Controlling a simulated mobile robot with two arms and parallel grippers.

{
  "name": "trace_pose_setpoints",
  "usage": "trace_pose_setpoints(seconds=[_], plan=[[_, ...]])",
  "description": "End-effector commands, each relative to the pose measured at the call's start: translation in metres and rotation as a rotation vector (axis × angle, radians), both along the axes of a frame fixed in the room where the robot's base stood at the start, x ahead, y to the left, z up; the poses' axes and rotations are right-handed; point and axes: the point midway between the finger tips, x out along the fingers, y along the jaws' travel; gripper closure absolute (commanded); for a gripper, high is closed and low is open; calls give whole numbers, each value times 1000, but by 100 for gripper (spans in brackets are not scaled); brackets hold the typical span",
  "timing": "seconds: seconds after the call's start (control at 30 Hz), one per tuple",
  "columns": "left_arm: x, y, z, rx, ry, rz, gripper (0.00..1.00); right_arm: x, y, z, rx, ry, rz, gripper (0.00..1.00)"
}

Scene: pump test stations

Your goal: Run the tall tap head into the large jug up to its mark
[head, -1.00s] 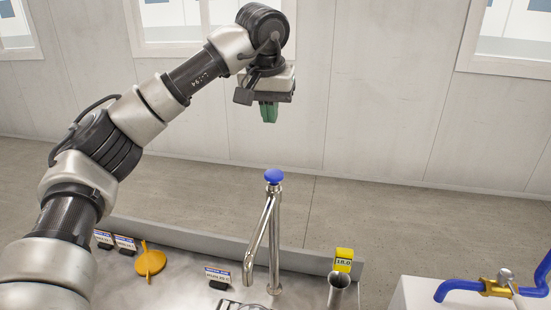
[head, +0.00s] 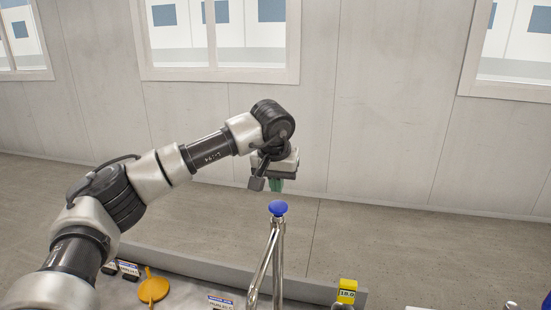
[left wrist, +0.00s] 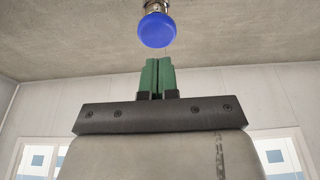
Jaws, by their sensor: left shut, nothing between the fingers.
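The tall tap (head: 279,262) is a shiny metal column with a slanting spout and a round blue knob (head: 278,208) on top. Its lower end is cut off by the bottom edge of the head view. My left gripper (head: 276,186) has green fingers, shut and empty, just above the knob in the head view. In the left wrist view the green fingers (left wrist: 157,75) are together and the blue knob (left wrist: 157,30) shows beyond their tips, apart from them. I cannot make out the large jug in either view. My right gripper is not in view.
An orange round-topped object (head: 153,289) and small labelled signs (head: 129,270) stand left of the tap. A yellow display reading 18.0 (head: 347,291) stands to the right. A grey raised edge (head: 205,270) runs behind the tap. Bare floor and a windowed wall lie beyond.

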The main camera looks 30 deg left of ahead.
Motion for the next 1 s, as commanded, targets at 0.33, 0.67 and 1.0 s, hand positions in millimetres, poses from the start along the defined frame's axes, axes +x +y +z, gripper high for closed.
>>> trace_pose_setpoints(seconds=[0.33,0.67,1.0], plan=[[-1,0,-34,0,1,0,100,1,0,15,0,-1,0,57],[-1,0,-36,-1,0,0,100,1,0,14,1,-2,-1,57],[-1,0,-55,0,2,-1,100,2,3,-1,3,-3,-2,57]])
